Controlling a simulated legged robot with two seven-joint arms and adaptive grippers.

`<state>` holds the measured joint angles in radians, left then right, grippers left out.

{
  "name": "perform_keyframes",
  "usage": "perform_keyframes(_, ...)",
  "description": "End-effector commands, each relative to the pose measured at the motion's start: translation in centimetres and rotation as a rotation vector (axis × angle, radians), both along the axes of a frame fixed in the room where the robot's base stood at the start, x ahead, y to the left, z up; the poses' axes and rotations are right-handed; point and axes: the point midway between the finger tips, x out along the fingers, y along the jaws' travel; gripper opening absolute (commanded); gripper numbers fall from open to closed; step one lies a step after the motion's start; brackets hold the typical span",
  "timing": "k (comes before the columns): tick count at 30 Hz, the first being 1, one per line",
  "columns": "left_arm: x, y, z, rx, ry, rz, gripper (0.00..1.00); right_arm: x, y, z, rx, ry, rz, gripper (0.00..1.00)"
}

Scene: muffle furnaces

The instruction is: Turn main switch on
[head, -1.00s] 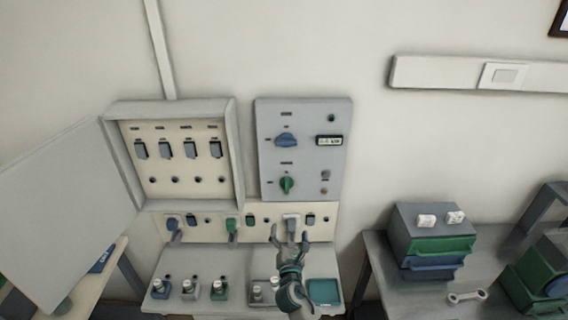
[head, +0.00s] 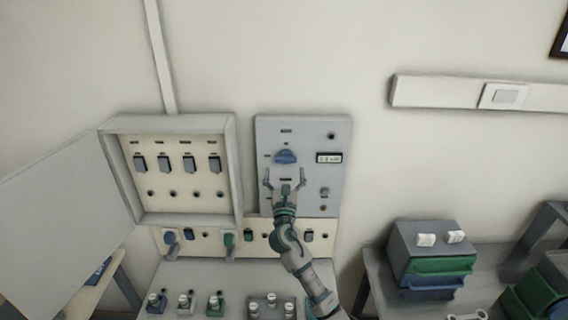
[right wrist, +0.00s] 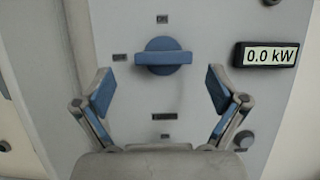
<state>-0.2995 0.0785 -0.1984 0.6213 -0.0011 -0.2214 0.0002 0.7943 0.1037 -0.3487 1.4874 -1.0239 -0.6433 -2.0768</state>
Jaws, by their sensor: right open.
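A blue rotary switch (head: 285,157) sits on the upper part of the grey panel (head: 303,133). In the right wrist view the blue switch (right wrist: 163,57) has its grip bar lying horizontally, with small labels above and to its left. My right gripper (head: 285,178) is open, its fingers pointing up just below the blue switch. In the right wrist view the open fingers (right wrist: 160,90) stand left and right, below and beside the switch, not visibly touching it. The green knob seen lower on the panel earlier is hidden behind my right gripper. My left gripper is not in view.
A display (right wrist: 269,55) beside the switch reads 0.0 kW. An open breaker box (head: 228,180) with several dark switches is at left, its door (head: 65,205) swung out. Plugs and sockets line the strip below. A drawer unit (head: 432,255) stands on the right table.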

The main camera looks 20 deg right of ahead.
Motion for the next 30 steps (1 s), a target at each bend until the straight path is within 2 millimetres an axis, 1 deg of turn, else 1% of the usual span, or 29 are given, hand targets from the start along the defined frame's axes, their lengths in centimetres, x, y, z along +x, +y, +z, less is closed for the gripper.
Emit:
perform_keyframes(1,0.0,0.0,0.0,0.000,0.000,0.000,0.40,0.8,-0.3,0.4,0.002,0.000,-0.001,0.96)
perform_keyframes(3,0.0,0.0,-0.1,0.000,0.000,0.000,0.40,1.7,-0.6,0.7,-0.001,0.000,-0.002,0.96)
perform_keyframes(6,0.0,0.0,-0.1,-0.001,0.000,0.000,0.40,2.6,-0.7,1.1,-0.001,0.000,-0.001,0.96)
perform_keyframes(10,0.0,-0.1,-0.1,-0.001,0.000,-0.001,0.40,3.1,-0.7,1.3,0.000,0.000,0.001,0.96)
perform_keyframes(17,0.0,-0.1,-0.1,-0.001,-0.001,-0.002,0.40,3.1,-0.7,1.4,0.000,0.000,0.001,0.96)
perform_keyframes(18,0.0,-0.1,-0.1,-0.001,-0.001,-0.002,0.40,3.1,-0.7,1.3,0.000,0.000,0.001,0.91)
perform_keyframes(19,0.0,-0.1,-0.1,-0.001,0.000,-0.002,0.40,3.1,-0.7,1.3,0.000,0.000,0.001,0.83)
perform_keyframes(20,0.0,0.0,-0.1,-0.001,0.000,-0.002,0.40,3.1,-0.8,1.3,0.000,0.000,0.001,0.76)
perform_keyframes(21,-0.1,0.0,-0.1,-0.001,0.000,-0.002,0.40,3.1,-0.8,1.3,0.000,0.000,0.001,0.66)
perform_keyframes(23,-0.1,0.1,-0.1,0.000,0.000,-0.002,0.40,3.1,-0.8,1.3,-0.001,0.000,0.001,0.51)
perform_keyframes(24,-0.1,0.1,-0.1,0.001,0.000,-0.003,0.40,3.1,-0.7,1.3,-0.002,0.000,0.001,0.41)
perform_keyframes(25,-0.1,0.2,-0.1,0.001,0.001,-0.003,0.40,3.1,-0.7,1.3,-0.001,0.000,0.002,0.36)
perform_keyframes(30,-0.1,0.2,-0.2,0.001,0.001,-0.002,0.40,3.1,-0.7,1.3,0.001,0.000,0.003,0.36)
